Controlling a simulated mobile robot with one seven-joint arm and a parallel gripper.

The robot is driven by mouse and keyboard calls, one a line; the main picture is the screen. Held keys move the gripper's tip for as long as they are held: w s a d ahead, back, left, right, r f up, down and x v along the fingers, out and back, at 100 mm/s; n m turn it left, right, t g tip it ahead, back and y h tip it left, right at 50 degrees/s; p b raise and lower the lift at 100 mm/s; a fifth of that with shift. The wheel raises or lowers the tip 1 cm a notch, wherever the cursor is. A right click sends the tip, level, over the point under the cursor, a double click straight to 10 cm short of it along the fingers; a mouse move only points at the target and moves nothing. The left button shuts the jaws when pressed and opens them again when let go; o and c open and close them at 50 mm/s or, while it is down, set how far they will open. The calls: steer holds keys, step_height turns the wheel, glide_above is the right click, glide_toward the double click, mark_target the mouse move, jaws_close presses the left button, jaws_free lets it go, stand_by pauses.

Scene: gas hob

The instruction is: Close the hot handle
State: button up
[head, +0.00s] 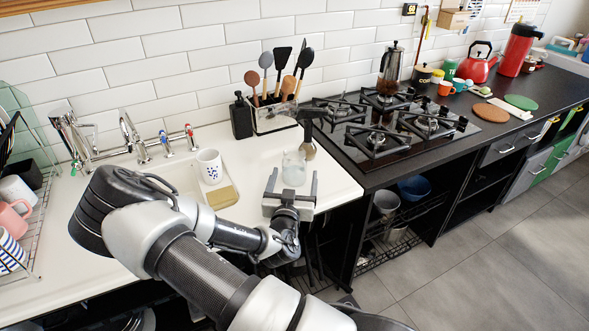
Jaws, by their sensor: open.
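A tap handle with a red tip (188,130), which looks like the hot handle, stands upright at the back of the sink on the left. A similar handle with a blue tip (165,140) stands to its left, next to the metal spout (130,130). Whether the red handle is turned on or off is too small to tell, and no water shows clearly. My gripper (292,182) is open and empty over the front edge of the white counter, to the right of the sink and well apart from the handles.
A white patterned mug (210,166) and a sponge (222,197) sit at the sink (180,178). A utensil holder (272,116) and a black bottle (241,116) stand by the wall. The hob (385,125) is right.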

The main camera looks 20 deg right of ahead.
steer(key=x, duration=0.4)
steer(key=shift+w+a, duration=0.15)
steer(key=shift+a, duration=0.05)
steer(key=c, duration=1.5)
